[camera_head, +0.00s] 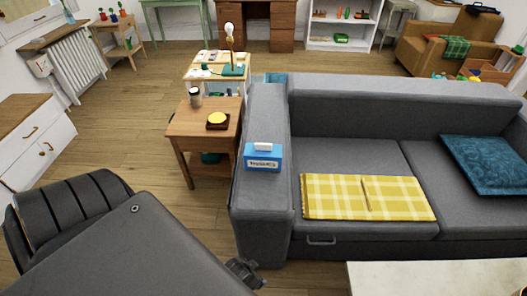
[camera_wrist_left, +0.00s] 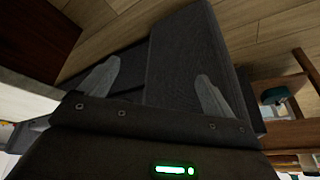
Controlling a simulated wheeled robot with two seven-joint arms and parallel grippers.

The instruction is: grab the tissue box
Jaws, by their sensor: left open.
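The blue tissue box (camera_head: 263,160), with a white tissue at its top, sits on the left armrest of the grey sofa (camera_head: 345,103). My left gripper (camera_head: 246,273) is low in front of the sofa's left end, nearer to the camera than the box and apart from it. In the left wrist view my left gripper (camera_wrist_left: 158,70) has its two fingers spread with nothing held between them. A dark grey surface, which looks like the sofa, lies beyond the fingers. The tissue box does not show in the left wrist view. My right gripper is not in view.
A wooden side table (camera_head: 190,122) with a cup (camera_head: 195,97) and a yellow-topped item (camera_head: 217,119) stands left of the armrest. A yellow checked blanket (camera_head: 330,196) and a teal cushion (camera_head: 490,165) lie on the sofa. A pale tabletop (camera_head: 440,278) is at front right.

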